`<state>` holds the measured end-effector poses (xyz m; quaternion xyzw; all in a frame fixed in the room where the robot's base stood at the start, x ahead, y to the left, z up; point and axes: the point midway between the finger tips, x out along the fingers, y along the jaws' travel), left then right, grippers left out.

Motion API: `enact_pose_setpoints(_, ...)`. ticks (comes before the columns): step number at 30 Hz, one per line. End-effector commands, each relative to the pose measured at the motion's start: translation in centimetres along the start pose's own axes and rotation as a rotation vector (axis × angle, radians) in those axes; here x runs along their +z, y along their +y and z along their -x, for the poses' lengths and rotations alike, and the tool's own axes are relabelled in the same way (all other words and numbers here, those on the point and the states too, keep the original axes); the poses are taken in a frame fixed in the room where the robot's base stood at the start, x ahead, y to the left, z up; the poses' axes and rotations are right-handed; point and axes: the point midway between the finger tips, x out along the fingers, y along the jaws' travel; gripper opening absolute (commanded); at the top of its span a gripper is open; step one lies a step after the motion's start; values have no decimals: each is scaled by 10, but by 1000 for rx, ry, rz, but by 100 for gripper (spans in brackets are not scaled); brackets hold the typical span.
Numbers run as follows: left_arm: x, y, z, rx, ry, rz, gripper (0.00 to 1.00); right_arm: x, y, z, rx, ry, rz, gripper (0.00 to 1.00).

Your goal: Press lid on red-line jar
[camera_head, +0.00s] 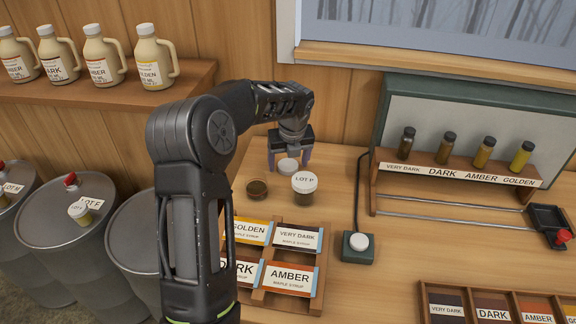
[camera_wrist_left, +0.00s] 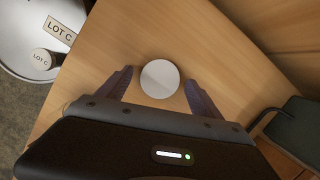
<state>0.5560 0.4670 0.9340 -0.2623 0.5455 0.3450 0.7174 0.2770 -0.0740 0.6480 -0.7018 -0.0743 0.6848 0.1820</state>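My left gripper (camera_head: 289,164) is open at the back of the wooden table, fingers pointing down. A round white lid (camera_head: 287,166) lies between its fingers. In the left wrist view the lid (camera_wrist_left: 160,79) sits between the two fingertips (camera_wrist_left: 158,78), with a small gap on each side. An open jar (camera_head: 257,189) with dark syrup stands just in front of the gripper, to the left. A jar marked LOT P (camera_head: 304,190) with a white top stands to its right. I cannot make out a red line on either jar. My right gripper is not in view.
A label rack (camera_head: 323,262) lies in front of the jars. A small box with a white button (camera_head: 358,245) stands to the right. A rack with several sample bottles (camera_head: 440,172) is at the back right. Metal drums (camera_head: 70,245) stand left of the table.

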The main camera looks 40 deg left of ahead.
Motion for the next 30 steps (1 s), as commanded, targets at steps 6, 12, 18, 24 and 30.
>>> enact_pose_setpoints(6,0,0,0,0,0,0,56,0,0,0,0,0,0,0)
enact_pose_setpoints(12,0,0,0,0,0,0,40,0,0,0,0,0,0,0)
enact_pose_setpoints(18,0,0,0,0,0,0,24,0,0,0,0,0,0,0)
enact_pose_setpoints(24,0,0,0,0,0,0,15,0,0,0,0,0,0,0)
enact_pose_setpoints(30,1,0,2,0,-1,0,15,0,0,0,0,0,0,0)
